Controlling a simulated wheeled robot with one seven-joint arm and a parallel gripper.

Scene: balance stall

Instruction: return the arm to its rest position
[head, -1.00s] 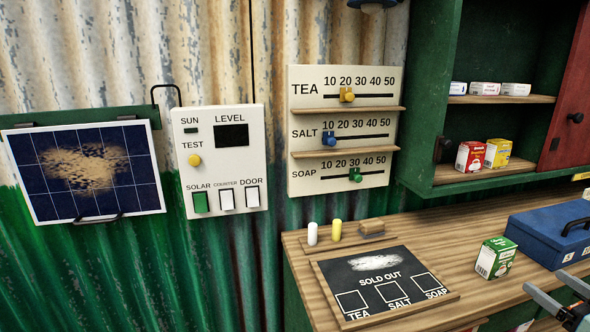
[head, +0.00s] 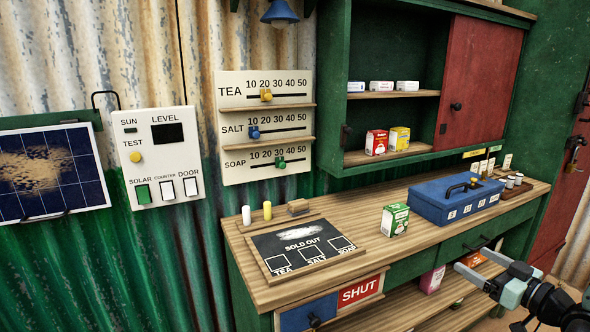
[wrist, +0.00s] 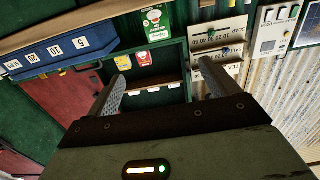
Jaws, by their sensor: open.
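My gripper (head: 490,280) is at the lower right of the head view, in front of the counter's drawer side. Its two light grey fingers are apart with nothing between them. In the wrist view my gripper (wrist: 165,85) also shows open and empty, and the scene there appears turned over. The wrist view looks toward the cabinet, the blue box and the slider board, all beyond the fingers. My forearm runs out of the head view at the lower right corner.
The wooden counter (head: 385,205) holds a green box (head: 394,219), a blue cash box (head: 457,200) and a sold-out board (head: 306,248). Boxes sit on the lower shelf (head: 405,310) close to my gripper. The wall cabinet (head: 343,90) has a red sliding door (head: 480,85).

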